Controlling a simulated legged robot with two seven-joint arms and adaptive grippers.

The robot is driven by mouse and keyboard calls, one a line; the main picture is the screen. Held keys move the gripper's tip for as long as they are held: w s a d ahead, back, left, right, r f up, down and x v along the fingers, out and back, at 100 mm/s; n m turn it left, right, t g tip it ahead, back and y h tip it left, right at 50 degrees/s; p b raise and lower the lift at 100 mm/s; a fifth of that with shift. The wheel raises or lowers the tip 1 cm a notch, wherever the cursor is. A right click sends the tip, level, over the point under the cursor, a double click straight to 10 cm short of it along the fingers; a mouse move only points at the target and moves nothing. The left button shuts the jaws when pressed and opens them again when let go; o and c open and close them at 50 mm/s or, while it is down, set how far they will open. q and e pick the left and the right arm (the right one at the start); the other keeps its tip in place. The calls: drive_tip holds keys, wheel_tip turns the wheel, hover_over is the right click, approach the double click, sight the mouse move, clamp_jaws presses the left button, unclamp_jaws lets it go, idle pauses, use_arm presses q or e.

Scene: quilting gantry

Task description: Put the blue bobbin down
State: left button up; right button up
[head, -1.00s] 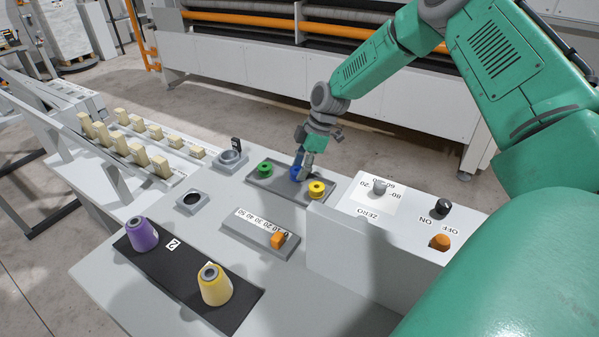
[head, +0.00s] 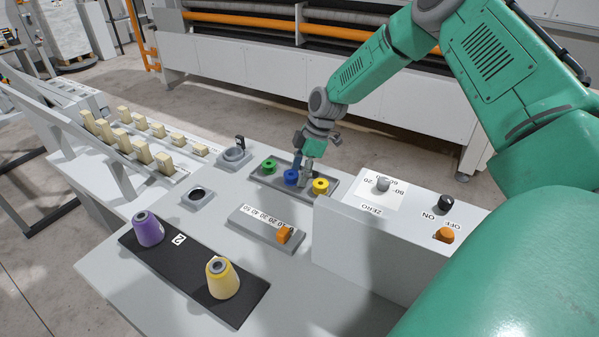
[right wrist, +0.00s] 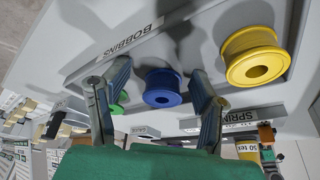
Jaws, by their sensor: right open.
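The blue bobbin (head: 291,177) sits in the grey bobbin tray (head: 262,183), between the green bobbin (head: 268,166) and the yellow bobbin (head: 320,186). My right gripper (head: 304,184) is just above the tray, close beside the blue bobbin. In the right wrist view the gripper (right wrist: 158,112) is open, and the blue bobbin (right wrist: 161,88) shows in the gap between its fingers, apart from both. The yellow bobbin (right wrist: 254,57) lies outside the right-hand finger there. The green one (right wrist: 116,108) is mostly hidden behind the left-hand finger. My left gripper is not in view.
A white control box (head: 345,235) with knobs stands close to the right of the tray. A slider block (head: 262,236) is in front. Purple (head: 149,230) and yellow (head: 222,280) cones stand on a black mat (head: 185,275). Wooden pegs (head: 144,151) line the left.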

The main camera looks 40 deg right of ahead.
drive_tip(key=shift+a+r, duration=0.25)
drive_tip(key=shift+a, duration=0.25)
drive_tip(key=shift+a+r, duration=0.2)
drive_tip(key=shift+a, duration=0.25)
drive_tip(key=shift+r+p, duration=0.25)
drive_tip(key=shift+p, duration=0.05)
drive_tip(key=d+r, duration=0.2)
drive_tip(key=r, duration=0.1)
drive_tip(key=d+r, duration=0.2)
drive_tip(key=shift+s+d+r, duration=0.1)
drive_tip(key=shift+s, duration=0.3)
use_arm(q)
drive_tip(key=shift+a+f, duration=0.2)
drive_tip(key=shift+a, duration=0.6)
use_arm(e)
wheel_tip(320, 180, up, 6)
drive_tip(key=s, duration=0.1)
